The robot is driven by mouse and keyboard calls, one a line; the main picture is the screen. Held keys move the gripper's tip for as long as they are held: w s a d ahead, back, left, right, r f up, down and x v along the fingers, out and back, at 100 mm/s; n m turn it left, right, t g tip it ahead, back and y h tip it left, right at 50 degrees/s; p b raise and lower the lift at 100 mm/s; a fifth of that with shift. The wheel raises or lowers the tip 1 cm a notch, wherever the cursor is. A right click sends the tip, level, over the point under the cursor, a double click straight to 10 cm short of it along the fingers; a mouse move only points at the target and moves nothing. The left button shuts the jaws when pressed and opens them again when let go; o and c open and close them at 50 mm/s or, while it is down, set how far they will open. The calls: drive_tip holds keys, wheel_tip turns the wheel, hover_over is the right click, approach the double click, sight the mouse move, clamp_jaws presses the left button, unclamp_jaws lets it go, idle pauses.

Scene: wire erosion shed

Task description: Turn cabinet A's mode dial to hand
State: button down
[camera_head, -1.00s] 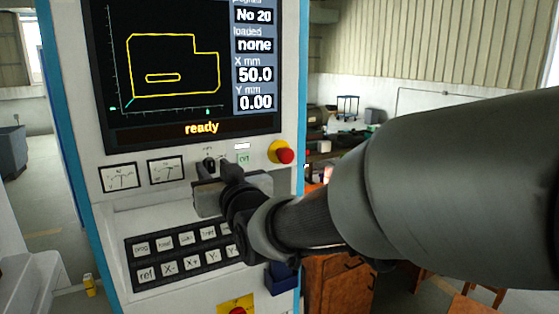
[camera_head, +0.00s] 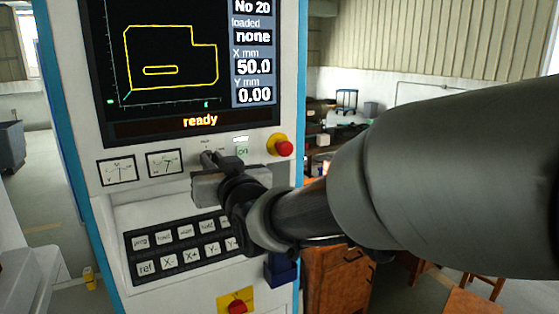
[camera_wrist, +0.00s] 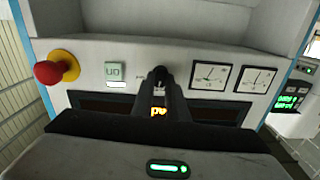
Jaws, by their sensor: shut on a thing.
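Cabinet A's control panel (camera_head: 125,200) fills the left and middle of the head view, with a lit screen above reading "ready". The mode dial sits between the two round-scale meters and the "on" button; my gripper covers nearly all of it. My gripper (camera_head: 209,159) is at the dial, its dark fingers closed together on it. In the wrist view, which is upside down, the fingers of my gripper (camera_wrist: 160,76) meet at the panel between the button and the meters. The dial's pointer and its hand mark cannot be read.
A red emergency knob (camera_head: 283,148) on a yellow base juts out right of the "on" button (camera_head: 243,150). A key pad (camera_head: 185,248) slopes out below my gripper. A blue box (camera_head: 281,270) hangs at the lower right. Wooden furniture (camera_head: 340,285) stands behind my arm.

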drive_tip(key=m+b, duration=0.3)
drive_tip(key=m, duration=1)
drive_tip(key=shift+d+b, duration=0.1)
drive_tip(key=shift+b, duration=0.25)
idle(0.3)
drive_tip(key=c, duration=1.7)
unclamp_jaws()
drive_tip(key=shift+w+f+m, duration=0.1)
drive_tip(key=shift+m, duration=0.2)
drive_tip(key=shift+c, duration=0.2)
